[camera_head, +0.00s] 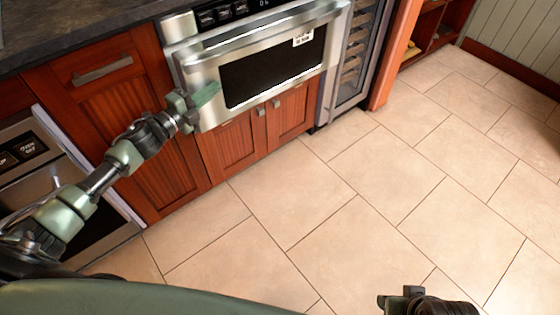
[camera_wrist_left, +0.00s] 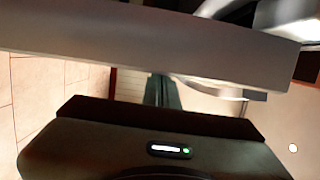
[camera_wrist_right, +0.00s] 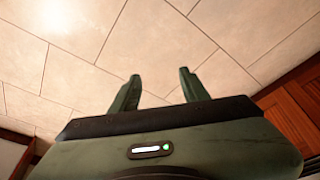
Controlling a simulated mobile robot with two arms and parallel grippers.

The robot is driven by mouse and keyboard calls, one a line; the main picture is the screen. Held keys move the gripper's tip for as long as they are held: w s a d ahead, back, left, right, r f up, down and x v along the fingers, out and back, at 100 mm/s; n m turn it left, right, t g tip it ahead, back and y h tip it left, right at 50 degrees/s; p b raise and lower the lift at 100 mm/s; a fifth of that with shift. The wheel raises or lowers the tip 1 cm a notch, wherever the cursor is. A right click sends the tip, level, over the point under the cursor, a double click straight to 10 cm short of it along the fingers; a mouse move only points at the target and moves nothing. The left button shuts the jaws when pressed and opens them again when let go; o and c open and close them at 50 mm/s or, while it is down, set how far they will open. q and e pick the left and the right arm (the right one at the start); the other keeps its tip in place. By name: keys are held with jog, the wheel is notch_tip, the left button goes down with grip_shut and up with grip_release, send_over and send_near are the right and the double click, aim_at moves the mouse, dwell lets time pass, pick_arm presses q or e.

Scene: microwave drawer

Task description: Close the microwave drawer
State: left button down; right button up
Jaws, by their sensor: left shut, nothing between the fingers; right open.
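The microwave drawer (camera_head: 212,73) has a stainless front with a dark window, under the counter in the head view. Its front stands out from the control panel and cabinets; how far I cannot tell. My left gripper (camera_head: 207,95) is shut and empty at the left part of the drawer front; contact is unclear. In the left wrist view, the left gripper's fingers (camera_wrist_left: 163,90) are together, with a broad grey metal edge crossing close above them. My right gripper (camera_head: 398,298) is low over the floor, away from the drawer; its fingers (camera_wrist_right: 160,88) are apart and empty.
Wooden cabinet doors (camera_head: 232,148) lie below the drawer, and another wooden door (camera_head: 110,110) is to its left. A glass-fronted cooler (camera_head: 352,55) stands to its right. An oven (camera_head: 25,150) is at the far left. The tiled floor (camera_head: 330,220) is clear.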

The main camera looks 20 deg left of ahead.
pick_arm(q)
jog(key=shift+w+a, duration=0.75)
jog(key=shift+a, duration=0.35)
pick_arm(e)
jog(key=shift+v, duration=1.05)
jog(key=shift+s+d, duration=0.1)
